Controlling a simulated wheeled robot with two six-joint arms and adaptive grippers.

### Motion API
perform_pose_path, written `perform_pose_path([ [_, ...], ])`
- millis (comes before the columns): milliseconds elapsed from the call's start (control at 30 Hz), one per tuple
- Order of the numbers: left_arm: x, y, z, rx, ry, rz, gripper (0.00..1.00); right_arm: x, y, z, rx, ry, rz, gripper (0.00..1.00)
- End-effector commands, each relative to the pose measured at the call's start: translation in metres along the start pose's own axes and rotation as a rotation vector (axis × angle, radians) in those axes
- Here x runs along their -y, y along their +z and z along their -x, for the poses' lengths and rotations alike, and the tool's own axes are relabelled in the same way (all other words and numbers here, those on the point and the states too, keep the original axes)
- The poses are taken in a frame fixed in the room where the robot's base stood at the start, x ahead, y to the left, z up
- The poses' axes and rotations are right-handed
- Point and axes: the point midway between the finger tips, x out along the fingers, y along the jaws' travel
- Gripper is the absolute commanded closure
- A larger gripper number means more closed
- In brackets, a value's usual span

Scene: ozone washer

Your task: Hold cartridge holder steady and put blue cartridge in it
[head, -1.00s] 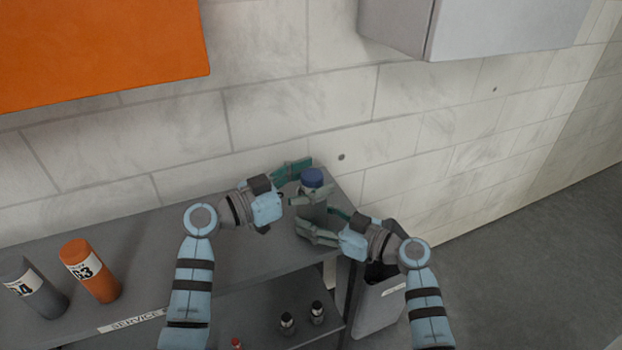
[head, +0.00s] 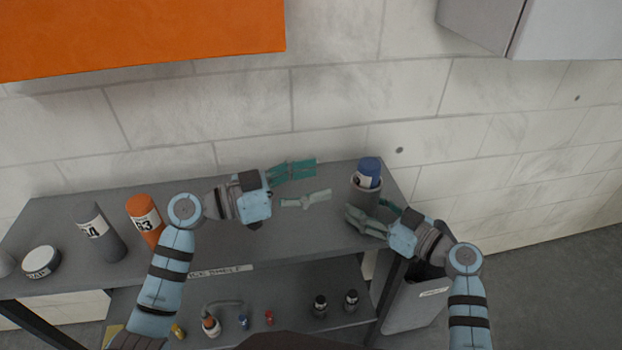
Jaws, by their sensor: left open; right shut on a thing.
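The blue cartridge (head: 369,170) stands slightly tilted in the mouth of the grey cylindrical cartridge holder (head: 366,195), its blue top above the rim and part of a white label showing. How deep it sits is hidden. The holder stands near the right end of the grey shelf top. My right gripper (head: 366,209) is shut on the holder's lower part from the front right. My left gripper (head: 322,181) is open and empty, to the left of the holder and apart from both it and the cartridge.
An orange cylinder (head: 145,215), a grey cylinder (head: 100,235) and a round white-topped container (head: 41,262) stand on the left of the shelf top (head: 290,240). Small bottles (head: 320,305) are on the lower shelf. A grey bin (head: 415,300) stands at right. A wall is behind.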

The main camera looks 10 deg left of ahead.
Motion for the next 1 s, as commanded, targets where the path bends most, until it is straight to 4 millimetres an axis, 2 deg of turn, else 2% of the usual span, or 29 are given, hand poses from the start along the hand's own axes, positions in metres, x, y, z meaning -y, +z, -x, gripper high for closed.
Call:
perform_pose_path([
  [67, 0.0, 0.0, 0.0, 0.0, 0.0, 0.0, 0.43, 0.0, 0.001, 0.0, 0.001, 0.0, 0.0, 0.62],
  [100, 0.0, 0.0, 0.0, 0.0, 0.0, 0.0, 0.43, 0.0, 0.001, 0.0, 0.001, 0.0, 0.0, 0.42],
  [233, 0.0, 0.0, 0.0, 0.0, 0.0, 0.0, 0.43, 0.0, 0.0, 0.0, 0.001, 0.0, 0.0, 0.23],
  [533, 0.0, 0.0, 0.0, 0.0, 0.0, 0.0, 0.43, 0.0, 0.0, 0.001, 0.001, 0.001, 0.0, 0.23],
  [633, 0.0, 0.0, 0.0, 0.0, 0.0, 0.0, 0.43, -0.001, 0.001, 0.01, 0.002, 0.002, 0.002, 0.23],
  [767, 0.0, 0.0, 0.0, 0.0, 0.0, 0.0, 0.43, -0.001, 0.002, 0.04, 0.005, 0.004, 0.003, 0.23],
  [900, 0.0, 0.0, 0.0, 0.0, 0.0, 0.0, 0.43, 0.0, 0.002, 0.08, 0.006, 0.001, 0.004, 0.23],
  [1000, 0.0, 0.0, 0.0, 0.0, 0.0, 0.0, 0.43, 0.0, 0.001, 0.103, 0.004, 0.001, 0.003, 0.23],
])
